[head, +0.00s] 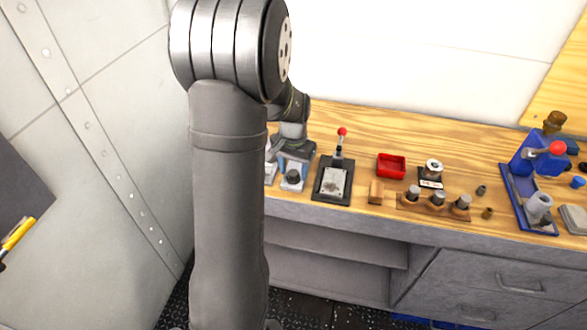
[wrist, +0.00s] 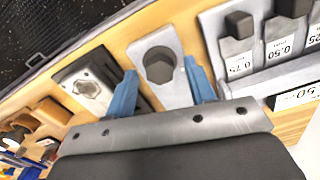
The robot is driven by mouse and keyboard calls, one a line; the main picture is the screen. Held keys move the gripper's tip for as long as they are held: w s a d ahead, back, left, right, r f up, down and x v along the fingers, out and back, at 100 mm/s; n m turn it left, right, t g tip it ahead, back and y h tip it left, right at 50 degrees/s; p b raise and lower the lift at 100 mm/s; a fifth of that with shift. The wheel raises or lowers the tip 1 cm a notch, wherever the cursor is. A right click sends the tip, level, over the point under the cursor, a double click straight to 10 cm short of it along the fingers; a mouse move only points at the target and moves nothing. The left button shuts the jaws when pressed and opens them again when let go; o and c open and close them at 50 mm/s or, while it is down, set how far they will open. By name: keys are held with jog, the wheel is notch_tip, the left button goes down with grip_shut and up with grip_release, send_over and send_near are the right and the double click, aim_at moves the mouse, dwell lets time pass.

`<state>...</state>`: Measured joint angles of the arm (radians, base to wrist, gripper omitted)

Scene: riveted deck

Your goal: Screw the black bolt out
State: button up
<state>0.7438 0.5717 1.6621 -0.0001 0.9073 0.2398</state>
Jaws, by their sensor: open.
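The black bolt (wrist: 160,65) shows its hex head in the wrist view, seated in a light grey metal block (wrist: 147,42) on the wooden bench. The bolt (head: 293,177) and block also show in the head view, at the bench's left part beside my arm. My gripper (wrist: 161,86) is open and empty. Its two blue fingers stand to either side of the bolt in the wrist view, apart from it. In the head view my gripper (head: 295,160) is just behind the bolt. How high the fingertips are above the block is hard to tell.
A grey rack (wrist: 258,70) with black-topped, number-labelled pieces stands close on the right in the wrist view. A dark-framed plate (head: 334,182) with a red-knobbed lever is on the other side. A red tray (head: 391,166) and a wooden peg holder (head: 433,205) stand farther right.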

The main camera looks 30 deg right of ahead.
aim_at(294, 173)
jog(key=shift+c, duration=0.2)
jog(key=c, duration=0.9)
jog(key=shift+n, duration=1.6)
jog(key=shift+c, duration=0.2)
jog(key=o, duration=1)
notch_tip(294, 173, up, 17)
jog(key=shift+r, duration=0.2)
jog(key=shift+f, duration=0.15)
